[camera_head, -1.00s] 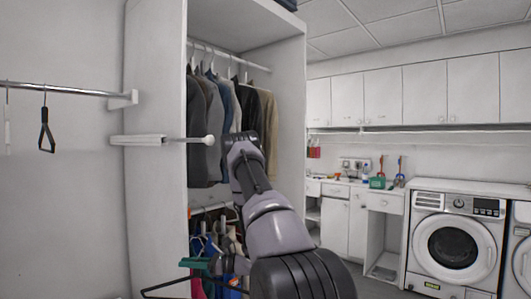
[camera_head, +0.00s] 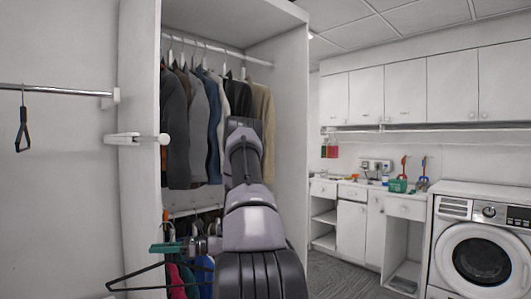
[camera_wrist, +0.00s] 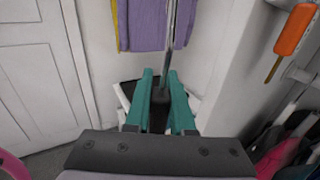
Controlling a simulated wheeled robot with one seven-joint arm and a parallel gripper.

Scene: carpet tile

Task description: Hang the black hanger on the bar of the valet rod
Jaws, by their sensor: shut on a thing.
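The black hanger (camera_head: 150,275) is low at the left in the head view, below and apart from the valet rod. My gripper (camera_wrist: 160,78) has teal fingers and is shut on it; the gripper also shows in the head view (camera_head: 166,248). In the wrist view a dark part sits between the fingers, and a thin grey bar rises beyond them; I cannot tell which part of the hanger this is. The valet rod (camera_head: 130,138) sticks out from the wardrobe's left side panel, with a white knob (camera_head: 164,139) at its end. Its bar looks strongly foreshortened and nothing hangs on it.
The open wardrobe (camera_head: 285,120) holds jackets (camera_head: 200,120) above and coloured clothes below, close to my arm. A wall rail (camera_head: 60,91) at left carries a dark looped object (camera_head: 22,130). Counters and a washing machine (camera_head: 480,250) stand at right. Carpet is free before the counters.

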